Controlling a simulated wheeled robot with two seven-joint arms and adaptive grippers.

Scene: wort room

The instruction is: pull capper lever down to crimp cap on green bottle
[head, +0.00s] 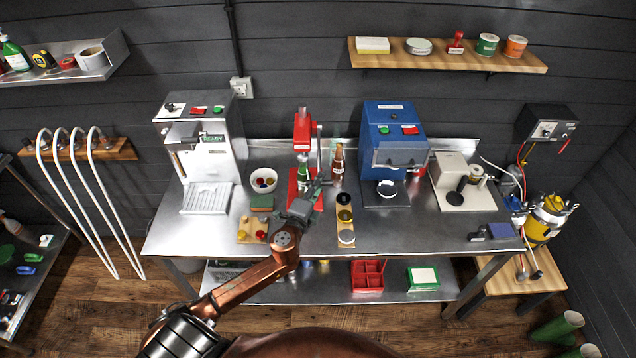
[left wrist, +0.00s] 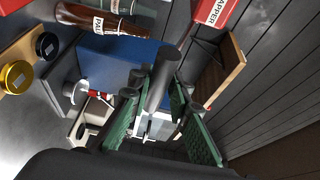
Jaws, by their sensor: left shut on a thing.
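The red capper (head: 304,128) stands upright at the middle back of the steel bench, on a red base. The green bottle (head: 303,171) stands in it, under the head, partly hidden by my gripper. My left gripper (head: 316,186) is in front of the capper, at about the bottle's height. In the left wrist view, its green-padded fingers (left wrist: 160,118) are shut around the dark round grip of the capper lever (left wrist: 161,78). The red capper body (left wrist: 215,12) shows at the top there. In the head view the lever is mostly hidden. My right gripper is not in view.
A brown bottle (head: 338,163) stands close right of the capper, and a blue machine (head: 392,135) is beyond it. A bowl of caps (head: 264,181) and a green-topped block (head: 262,202) are on the left. A wooden strip with round tins (head: 346,222) lies right of my gripper.

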